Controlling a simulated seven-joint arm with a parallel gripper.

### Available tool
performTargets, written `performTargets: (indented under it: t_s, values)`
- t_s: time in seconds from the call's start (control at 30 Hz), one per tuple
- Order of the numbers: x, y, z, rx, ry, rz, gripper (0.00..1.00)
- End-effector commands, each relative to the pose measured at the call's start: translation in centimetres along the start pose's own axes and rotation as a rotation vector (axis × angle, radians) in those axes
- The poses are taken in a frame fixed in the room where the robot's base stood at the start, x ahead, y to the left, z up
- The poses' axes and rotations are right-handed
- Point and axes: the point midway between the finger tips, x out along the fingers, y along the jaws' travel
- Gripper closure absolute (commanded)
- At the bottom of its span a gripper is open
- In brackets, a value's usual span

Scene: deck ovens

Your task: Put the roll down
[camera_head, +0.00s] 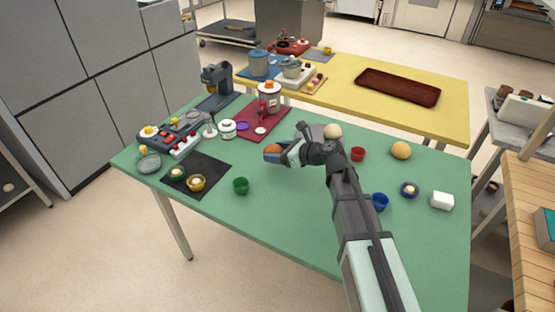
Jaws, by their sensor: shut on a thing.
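My gripper (281,155) is over the middle of the green table (285,215), with the arm reaching in from the lower right. It is shut on a small brown roll (273,149), which shows at the gripper's left end. Part of the roll is hidden by the gripper. I cannot tell whether the roll touches the table top or is just above it.
Right of the arm are a red cup (357,154), a yellow bun (401,150), blue cup (379,202) and white block (442,201). A pale ball (332,131) is behind the gripper. A black mat (207,187) and green cup (240,186) are left. The front middle is clear.

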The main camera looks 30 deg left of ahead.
Motion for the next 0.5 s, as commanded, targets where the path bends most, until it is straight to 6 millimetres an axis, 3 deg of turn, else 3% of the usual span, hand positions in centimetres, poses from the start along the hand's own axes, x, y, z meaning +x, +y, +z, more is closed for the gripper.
performTargets:
  t_s: [0.2, 0.37, 0.5]
  values:
    - [-1.2, 0.0, 3.0, -0.002, -0.001, -0.001, 0.62]
    - [-1.8, -0.1, 4.3, -0.002, -0.001, -0.001, 0.62]
    - [-2.0, -1.5, 4.9, 0.009, 0.002, -0.022, 0.62]
